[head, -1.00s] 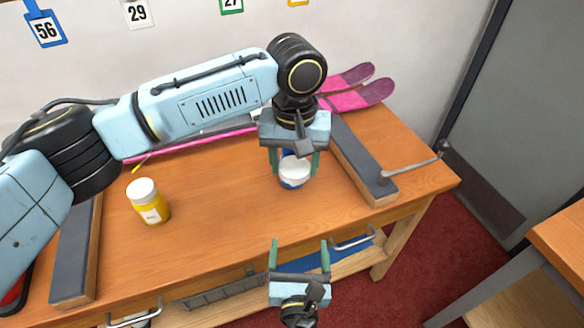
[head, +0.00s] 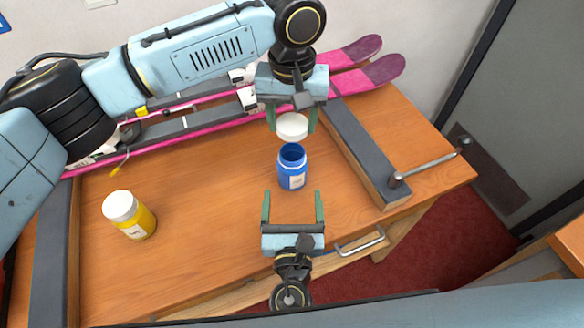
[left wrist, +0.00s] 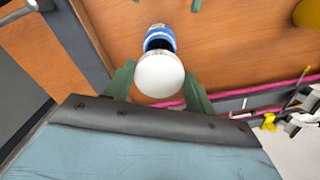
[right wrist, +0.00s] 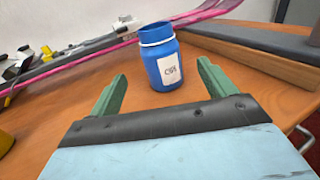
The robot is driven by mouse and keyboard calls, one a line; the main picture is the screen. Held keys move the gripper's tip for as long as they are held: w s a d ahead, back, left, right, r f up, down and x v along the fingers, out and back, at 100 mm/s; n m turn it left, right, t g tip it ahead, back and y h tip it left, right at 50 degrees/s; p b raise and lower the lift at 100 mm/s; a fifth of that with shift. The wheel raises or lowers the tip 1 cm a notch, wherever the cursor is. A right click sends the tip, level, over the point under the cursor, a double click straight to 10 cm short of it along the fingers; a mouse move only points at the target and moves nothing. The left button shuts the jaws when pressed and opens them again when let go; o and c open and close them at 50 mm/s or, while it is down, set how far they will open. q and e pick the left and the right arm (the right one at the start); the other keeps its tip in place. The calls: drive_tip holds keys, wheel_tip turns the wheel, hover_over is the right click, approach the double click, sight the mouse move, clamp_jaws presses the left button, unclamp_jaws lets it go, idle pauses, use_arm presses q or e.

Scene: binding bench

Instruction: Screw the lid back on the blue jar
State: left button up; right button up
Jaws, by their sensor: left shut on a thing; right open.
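The blue jar (head: 291,171) stands upright and uncapped on the bench, its dark mouth showing; its label faces the right wrist camera (right wrist: 164,66). The white lid (head: 292,126) is apart from the jar, above and behind its mouth in the head view. My left gripper (head: 292,128) is shut on the lid, which also shows between its green fingers in the left wrist view (left wrist: 160,74). My right gripper (head: 292,196) is open and empty, in front of the jar, with its fingers pointing toward it and not touching it.
A yellow jar with a white lid (head: 133,216) stands at the left. Pink skis (head: 350,66) lie along the back. A dark-topped wooden bar (head: 362,152) with a metal handle (head: 432,164) lies to the right. The bench between the jars is clear.

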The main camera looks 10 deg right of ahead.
sight(292, 154)
drive_tip(key=w, duration=0.4)
drive_tip(key=w+d, duration=0.1)
drive_tip(key=w, duration=0.6)
drive_tip(key=shift+w+d, duration=0.15)
drive_tip(key=shift+w, duration=0.25)
drive_tip(key=shift+c, duration=0.2)
drive_tip(key=c, duration=1.4)
use_arm(q)
drive_tip(key=shift+f, duration=2.5)
